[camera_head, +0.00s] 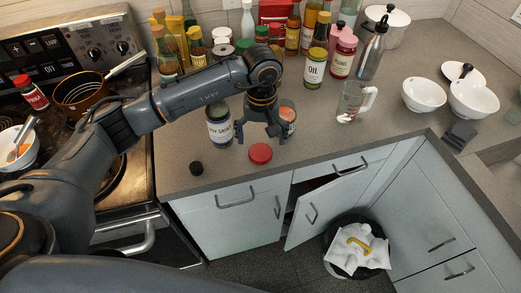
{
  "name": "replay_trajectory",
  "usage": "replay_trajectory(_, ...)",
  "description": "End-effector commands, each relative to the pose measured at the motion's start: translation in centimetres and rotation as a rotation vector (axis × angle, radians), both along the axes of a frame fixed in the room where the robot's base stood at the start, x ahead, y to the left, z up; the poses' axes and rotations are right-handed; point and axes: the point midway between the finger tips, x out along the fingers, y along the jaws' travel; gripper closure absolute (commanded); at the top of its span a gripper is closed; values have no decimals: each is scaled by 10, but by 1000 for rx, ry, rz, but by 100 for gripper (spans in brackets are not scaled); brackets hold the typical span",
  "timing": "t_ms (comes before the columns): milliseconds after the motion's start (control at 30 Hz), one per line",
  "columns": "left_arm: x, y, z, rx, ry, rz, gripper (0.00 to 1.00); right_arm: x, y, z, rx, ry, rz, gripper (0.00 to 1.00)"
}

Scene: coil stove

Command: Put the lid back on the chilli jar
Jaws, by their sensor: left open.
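A red lid (260,153) lies flat on the counter near its front edge. My left gripper (262,136) is open, fingers pointing down, just behind and above the lid; I cannot tell the exact gap. An open glass jar (288,113) with reddish contents stands just right of the gripper, partly hidden by its fingers. It looks like the chilli jar, but its label cannot be read. My right gripper is not in view.
The soy sauce bottle (219,127) stands close left of the gripper; a black cap (196,168) lies in front of it. A glass measuring cup (350,103) and white bowls (423,95) are right. Several bottles crowd behind. A cabinet door (315,212) hangs open below.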

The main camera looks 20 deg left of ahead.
Motion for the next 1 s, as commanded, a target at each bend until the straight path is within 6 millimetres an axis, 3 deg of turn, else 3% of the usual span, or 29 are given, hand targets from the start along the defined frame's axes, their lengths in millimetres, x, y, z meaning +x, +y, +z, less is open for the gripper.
replay_trajectory(267, 0, 0, -2, 0, 3, 1, 12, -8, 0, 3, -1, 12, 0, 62)
replay_trajectory(467, 1, 3, -28, 0, 8, 2, 12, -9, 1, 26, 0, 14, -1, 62)
replay_trajectory(633, 2, 3, -49, -1, 4, 1, 12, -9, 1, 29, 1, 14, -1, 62)
replay_trajectory(1000, 3, 3, -52, 0, 1, 0, 12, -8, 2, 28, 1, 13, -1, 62)
